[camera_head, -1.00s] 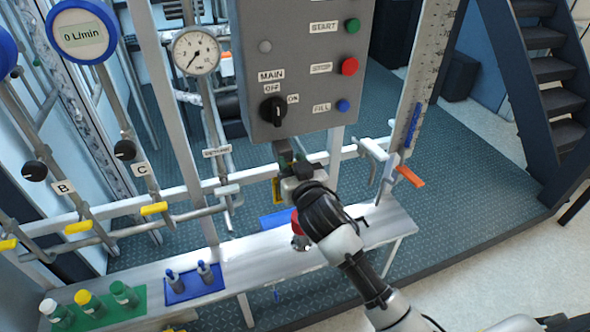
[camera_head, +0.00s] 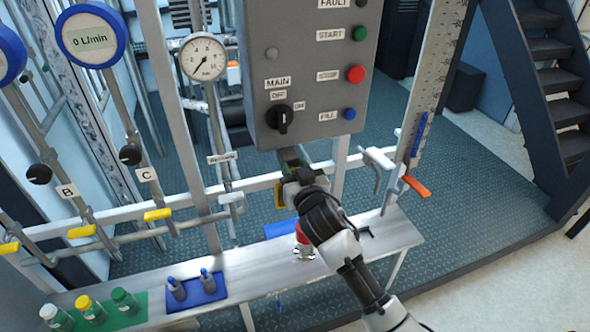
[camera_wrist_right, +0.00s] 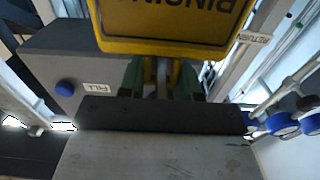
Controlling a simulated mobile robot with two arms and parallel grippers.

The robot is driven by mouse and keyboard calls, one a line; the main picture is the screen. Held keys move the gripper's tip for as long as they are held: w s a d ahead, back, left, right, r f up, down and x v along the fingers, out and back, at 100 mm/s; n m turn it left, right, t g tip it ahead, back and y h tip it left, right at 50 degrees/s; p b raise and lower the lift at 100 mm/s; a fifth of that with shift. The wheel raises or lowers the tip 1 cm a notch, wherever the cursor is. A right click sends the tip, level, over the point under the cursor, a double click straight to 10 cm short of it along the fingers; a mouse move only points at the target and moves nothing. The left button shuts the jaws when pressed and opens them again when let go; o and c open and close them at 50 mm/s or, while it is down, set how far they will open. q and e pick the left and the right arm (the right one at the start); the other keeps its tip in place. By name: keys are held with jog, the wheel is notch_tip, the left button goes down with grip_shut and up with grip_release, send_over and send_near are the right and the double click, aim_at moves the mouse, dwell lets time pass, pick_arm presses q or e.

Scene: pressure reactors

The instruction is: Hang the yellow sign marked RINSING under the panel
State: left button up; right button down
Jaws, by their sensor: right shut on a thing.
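The grey control panel (camera_head: 310,75) stands at upper centre, with a MAIN switch and several buttons. My right gripper (camera_head: 292,168) is just below the panel's bottom edge, mostly hidden by my own wrist. In the right wrist view the yellow sign (camera_wrist_right: 172,44) with RINSING, upside down in that picture, is in front of my right gripper (camera_wrist_right: 165,82), which is shut on it. A sliver of yellow shows beside the gripper in the head view (camera_head: 279,195). The panel (camera_wrist_right: 80,60) is close by in the wrist view. Whether the sign touches a hook is hidden. My left gripper is out of view.
A metal bench (camera_head: 240,265) runs below, with a blue holder (camera_head: 196,291), a green holder with capped bottles (camera_head: 92,308) and a red-topped object (camera_head: 303,236). Pipes with yellow valve handles (camera_head: 157,214) are at left. An orange-handled valve (camera_head: 416,187) is at right.

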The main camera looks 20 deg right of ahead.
jog(key=c, duration=0.7)
grip_release()
jog(key=s+b, duration=0.3)
jog(key=s, duration=0.7)
jog(key=s+d+f+n+g, duration=0.1)
jog(key=s+f+g, duration=0.2)
jog(key=f, duration=0.9)
jog(key=s+f+g, duration=0.2)
jog(key=f+g, duration=0.1)
jog(key=f, duration=1)
jog(key=s+d+f+n+g, duration=0.1)
jog(key=s+f+g, duration=0.15)
jog(key=f, duration=0.95)
jog(key=s+d+f+g, duration=0.2)
jog(key=s+f+g, duration=0.2)
jog(key=s+f, duration=0.95)
jog(key=s+d+f+g, duration=0.1)
jog(key=s+f, duration=0.3)
jog(key=s, duration=0.7)
jog(key=s+d+f+g, duration=0.1)
jog(key=s+f+g, duration=0.2)
jog(key=s, duration=0.7)
notch_tip(320, 180, down, 2)
jog(key=shift+s+d+f+h, duration=0.1)
jog(key=shift+s+d+h, duration=0.1)
jog(key=shift+s+h, duration=0.15)
